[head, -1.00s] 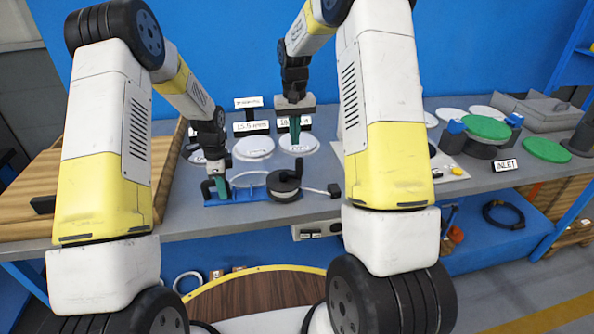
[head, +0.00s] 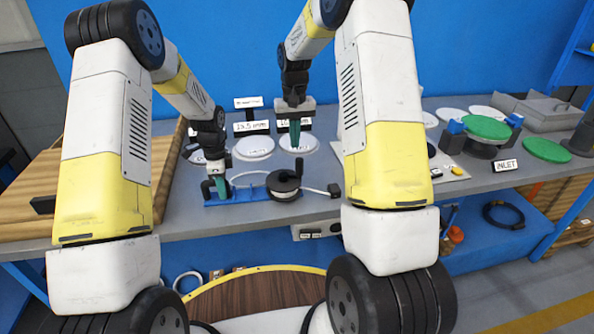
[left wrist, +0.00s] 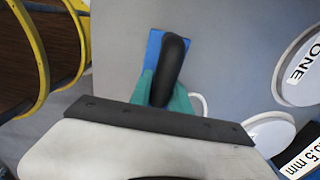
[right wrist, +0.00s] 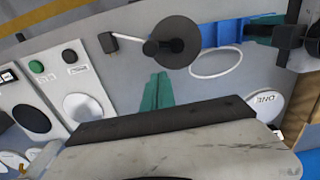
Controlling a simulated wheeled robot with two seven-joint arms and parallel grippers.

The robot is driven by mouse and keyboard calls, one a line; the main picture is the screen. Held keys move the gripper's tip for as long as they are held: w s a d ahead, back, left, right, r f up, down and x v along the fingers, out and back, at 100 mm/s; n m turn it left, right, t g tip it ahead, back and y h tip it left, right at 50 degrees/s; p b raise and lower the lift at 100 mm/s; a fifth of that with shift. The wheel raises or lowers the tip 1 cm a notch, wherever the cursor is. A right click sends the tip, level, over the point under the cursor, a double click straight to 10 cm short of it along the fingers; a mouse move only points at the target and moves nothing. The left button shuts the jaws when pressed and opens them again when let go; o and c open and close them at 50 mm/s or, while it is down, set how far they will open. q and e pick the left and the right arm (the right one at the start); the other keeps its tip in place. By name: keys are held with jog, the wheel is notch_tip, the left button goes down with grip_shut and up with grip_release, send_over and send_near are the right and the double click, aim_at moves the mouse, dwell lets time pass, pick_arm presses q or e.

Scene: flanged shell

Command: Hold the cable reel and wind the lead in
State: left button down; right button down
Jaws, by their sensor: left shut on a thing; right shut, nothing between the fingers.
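The cable reel is a black drum (head: 284,187) with an upright crank knob (head: 298,166), on a blue base (head: 240,197) near the bench's front edge. A black handle (left wrist: 172,70) rises from the base's left end. My left gripper (head: 220,186) is shut on that handle, its green fingers on both sides of it. The white lead makes a loop (right wrist: 215,63) beside the drum and runs out to a black plug (head: 334,190). My right gripper (head: 295,138) is shut and empty, behind and above the reel; the reel (right wrist: 182,42) shows past its fingertips (right wrist: 157,92).
White discs (head: 254,146) with labels lie behind the reel. A panel with buttons (head: 455,172) is to the right. Further right are green discs (head: 546,150) and an INLET sign (head: 505,165). A wooden board (head: 85,190) is at left. Grey bench right of the plug is partly hidden by my arm.

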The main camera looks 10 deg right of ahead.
jog(key=shift+f, duration=2.6)
